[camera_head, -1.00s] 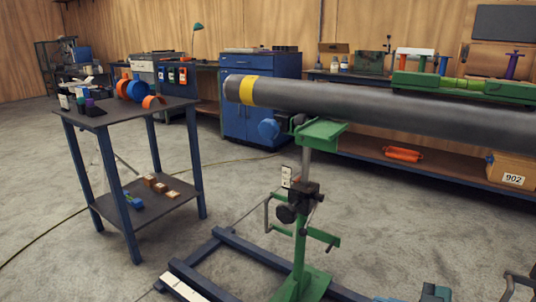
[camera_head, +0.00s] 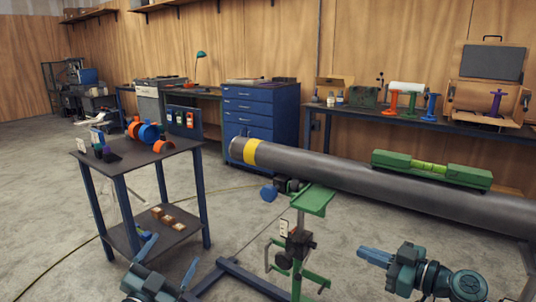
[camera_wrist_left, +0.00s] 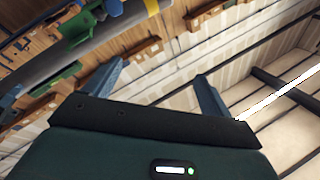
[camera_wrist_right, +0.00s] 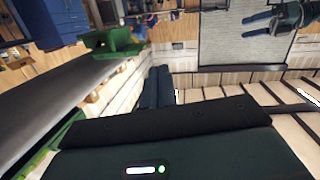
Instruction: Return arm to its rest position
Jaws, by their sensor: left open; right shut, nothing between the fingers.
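My left gripper (camera_head: 168,262) is at the bottom left of the head view, in front of the blue cart. Its fingers are spread and empty, and the left wrist view shows the gap between them (camera_wrist_left: 160,85). My right gripper (camera_head: 374,257) is at the lower right, in front of the pipe and apart from it. Its fingers are together with nothing between them, as the right wrist view also shows (camera_wrist_right: 158,88). The grey pipe (camera_head: 340,175) with a yellow band rests on a green stand (camera_head: 312,200). A green level (camera_head: 430,170) lies on top of the pipe.
A blue cart (camera_head: 175,156) on the left holds orange and blue rings and small blocks. A blue drawer cabinet (camera_head: 262,108) and a workbench (camera_head: 400,122) with an open case stand along the back wall.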

